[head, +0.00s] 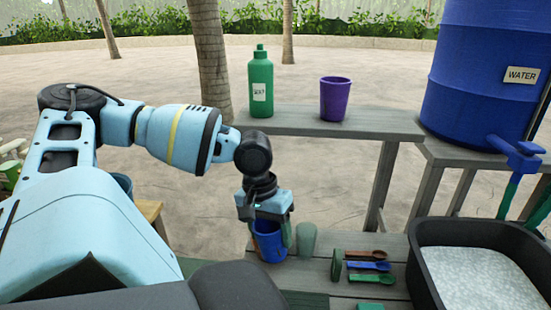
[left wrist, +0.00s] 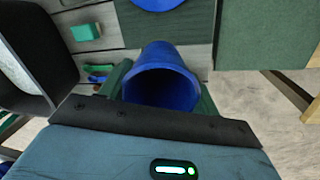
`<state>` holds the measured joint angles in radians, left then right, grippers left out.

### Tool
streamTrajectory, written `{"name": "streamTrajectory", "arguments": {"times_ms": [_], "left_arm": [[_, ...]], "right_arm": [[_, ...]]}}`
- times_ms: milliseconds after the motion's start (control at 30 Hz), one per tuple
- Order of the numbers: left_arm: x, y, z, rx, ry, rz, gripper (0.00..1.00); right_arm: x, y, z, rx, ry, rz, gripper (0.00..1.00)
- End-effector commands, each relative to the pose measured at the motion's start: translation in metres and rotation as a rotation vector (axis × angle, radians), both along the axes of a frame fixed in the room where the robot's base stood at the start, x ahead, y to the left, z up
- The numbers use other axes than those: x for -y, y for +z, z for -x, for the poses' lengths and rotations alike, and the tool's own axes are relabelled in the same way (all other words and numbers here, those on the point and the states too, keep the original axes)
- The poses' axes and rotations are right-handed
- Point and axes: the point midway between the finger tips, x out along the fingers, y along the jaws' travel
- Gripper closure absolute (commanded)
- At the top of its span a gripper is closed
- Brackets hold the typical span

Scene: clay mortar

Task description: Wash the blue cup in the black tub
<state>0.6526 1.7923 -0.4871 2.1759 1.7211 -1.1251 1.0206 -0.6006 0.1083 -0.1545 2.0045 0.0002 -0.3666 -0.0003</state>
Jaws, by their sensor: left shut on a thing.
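The blue cup (head: 268,246) is in my left gripper (head: 268,228), just above or on the low grey wooden table; I cannot tell whether it touches the wood. In the left wrist view the blue cup (left wrist: 162,78) shows its dark open mouth between the green fingers of my left gripper (left wrist: 163,95), which are closed on its sides. The black tub (head: 416,268) stands at the right, full of pale, foamy-looking water. Its dark wall (left wrist: 62,65) also shows at the left of the wrist view. My right gripper is not seen.
A green cup (head: 306,240) stands close right of the blue cup. A green bottle (head: 261,85) and purple cup (head: 335,98) stand on the shelf. A blue water barrel (head: 480,75) stands behind the tub.

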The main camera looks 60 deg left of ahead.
Motion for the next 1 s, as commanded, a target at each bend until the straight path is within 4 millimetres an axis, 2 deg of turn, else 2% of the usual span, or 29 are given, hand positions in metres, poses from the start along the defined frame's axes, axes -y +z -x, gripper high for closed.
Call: {"name": "streamTrajectory", "arguments": {"times_ms": [1000], "left_arm": [[0.002,-0.017,0.011,0.005,0.020,0.012,0.61]], "right_arm": [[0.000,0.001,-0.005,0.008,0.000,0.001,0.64]]}}
